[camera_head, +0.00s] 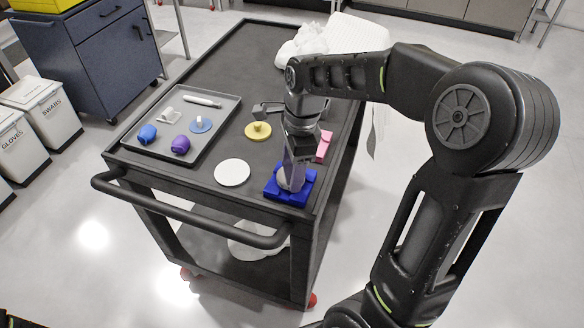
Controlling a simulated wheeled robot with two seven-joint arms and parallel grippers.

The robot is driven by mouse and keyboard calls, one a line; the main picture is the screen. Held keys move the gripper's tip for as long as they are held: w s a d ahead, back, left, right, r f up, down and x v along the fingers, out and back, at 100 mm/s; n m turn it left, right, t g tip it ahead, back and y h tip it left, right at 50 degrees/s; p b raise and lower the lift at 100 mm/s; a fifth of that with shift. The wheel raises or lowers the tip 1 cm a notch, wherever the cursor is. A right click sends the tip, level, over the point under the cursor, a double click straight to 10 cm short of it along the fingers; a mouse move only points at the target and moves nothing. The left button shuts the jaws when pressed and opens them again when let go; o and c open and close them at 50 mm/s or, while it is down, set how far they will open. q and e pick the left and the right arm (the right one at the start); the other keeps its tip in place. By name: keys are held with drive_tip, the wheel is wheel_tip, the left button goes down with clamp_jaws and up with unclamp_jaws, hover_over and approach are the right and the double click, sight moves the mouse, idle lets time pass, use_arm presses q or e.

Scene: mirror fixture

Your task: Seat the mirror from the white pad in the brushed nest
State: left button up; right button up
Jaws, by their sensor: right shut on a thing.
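My right gripper (292,183) reaches down over a blue block-shaped fixture (272,190) near the cart's front right corner. It is shut on a small pale, greyish round piece (283,181), probably the mirror, mostly hidden by the fingers. The piece is at the blue fixture's top; I cannot tell whether it rests in it. The round white pad (232,172) lies bare to the left of the fixture. A pink fixture (325,145) is partly hidden behind my gripper. I cannot tell from the surfaces which fixture is the brushed one. My left gripper is not in view.
A yellow disc with a knob (258,131) stands behind the pad. A dark tray (165,161) on the left holds blue and purple pieces, a blue knobbed disc and white items. Crumpled white cloth (302,40) lies at the back. The cart's handle (190,215) runs along the front.

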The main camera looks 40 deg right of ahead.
drive_tip(key=shift+f, duration=0.35)
drive_tip(key=shift+s+f, duration=0.2)
drive_tip(key=shift+f, duration=0.15)
idle(0.9)
drive_tip(key=o, duration=1.6)
drive_tip(key=shift+f, duration=0.1)
wheel_tip(320, 180, up, 3)
drive_tip(key=p, duration=0.2)
drive_tip(key=shift+w+p, duration=0.1)
drive_tip(key=shift+p, duration=0.25)
drive_tip(key=shift+r, duration=0.2)
drive_tip(key=o, duration=0.3)
drive_tip(key=shift+w, duration=0.1)
